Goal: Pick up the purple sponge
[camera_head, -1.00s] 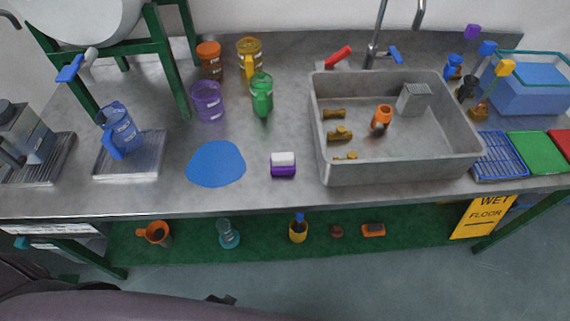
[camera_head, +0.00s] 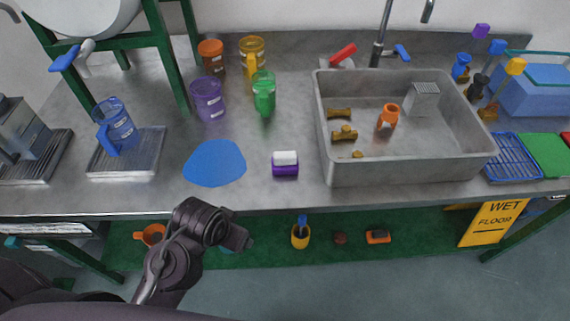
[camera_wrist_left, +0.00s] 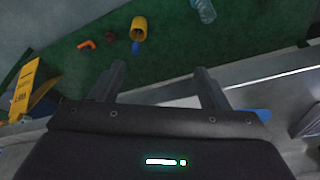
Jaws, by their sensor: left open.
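The purple sponge (camera_head: 285,170), with a white top layer, lies on the metal counter (camera_head: 260,198) between the blue mat and the sink. My left gripper (camera_head: 240,240) is in front of the counter's front edge, to the left of the sponge and nearer to me in the head view. In the left wrist view the two fingers of my left gripper (camera_wrist_left: 160,85) are spread apart with nothing between them. The sponge does not show in the left wrist view. My right gripper is in neither view.
A blue mat (camera_head: 214,163) lies left of the sponge, and a sink (camera_head: 400,175) stands to its right. A green cup (camera_head: 264,98) and purple cup (camera_head: 209,101) stand behind. The counter around the sponge is clear. A green shelf (camera_head: 270,252) holds several items below.

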